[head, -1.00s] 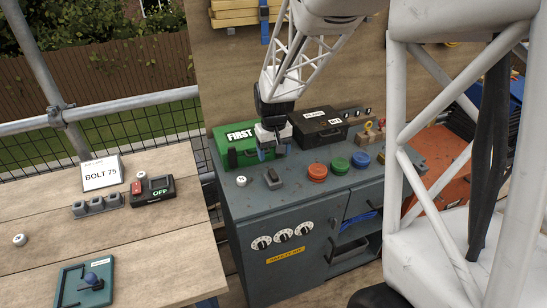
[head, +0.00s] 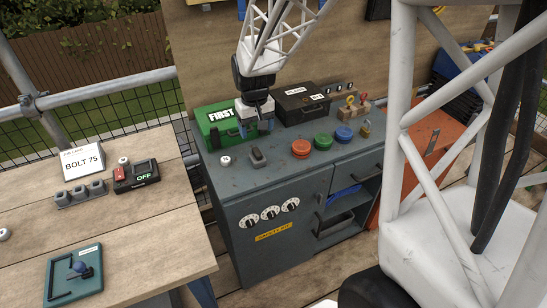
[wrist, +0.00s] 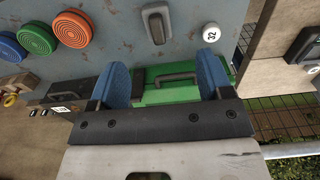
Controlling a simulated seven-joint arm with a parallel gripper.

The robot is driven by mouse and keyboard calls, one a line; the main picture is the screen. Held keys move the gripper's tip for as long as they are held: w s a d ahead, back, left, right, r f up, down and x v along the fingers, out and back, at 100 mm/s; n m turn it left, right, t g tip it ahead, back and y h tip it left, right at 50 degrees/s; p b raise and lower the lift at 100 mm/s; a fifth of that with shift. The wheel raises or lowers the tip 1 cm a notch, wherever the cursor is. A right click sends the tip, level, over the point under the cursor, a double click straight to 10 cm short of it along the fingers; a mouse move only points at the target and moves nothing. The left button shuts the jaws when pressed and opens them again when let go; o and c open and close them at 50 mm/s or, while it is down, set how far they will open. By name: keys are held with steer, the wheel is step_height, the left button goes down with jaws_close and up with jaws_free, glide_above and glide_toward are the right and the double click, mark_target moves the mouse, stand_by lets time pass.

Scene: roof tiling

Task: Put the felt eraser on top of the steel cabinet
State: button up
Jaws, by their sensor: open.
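A small dark grey block with a paler edge (head: 258,157), which looks like the felt eraser, lies on top of the blue-grey steel cabinet (head: 262,205), near its left front. In the wrist view the block (wrist: 157,22) shows at the top, beyond the fingertips and apart from them. My gripper (head: 256,129) hangs above the cabinet, behind the block and in front of the green box. Its two blue fingers stand wide apart in the wrist view (wrist: 160,82), with nothing held between them.
A green first-aid box (head: 217,120) and a black case (head: 303,103) stand at the back of the cabinet top. Red (head: 301,147), green (head: 323,140) and blue (head: 344,133) round buttons are to the right. A white numbered knob (head: 226,160) sits left of the block.

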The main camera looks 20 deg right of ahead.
steer(key=s+a+r, duration=0.2)
steer(key=s+r, duration=0.2)
steer(key=s, duration=0.5)
steer(key=s+a+r+t, duration=0.1)
steer(key=s+r, duration=0.3)
steer(key=s, duration=0.5)
steer(key=s+a+r+t, duration=0.1)
steer(key=s+a+r, duration=0.2)
steer(key=s, duration=0.6)
steer(key=shift+s+a+r, duration=0.35)
steer(key=shift+s+r, duration=0.05)
steer(key=shift+r, duration=0.4)
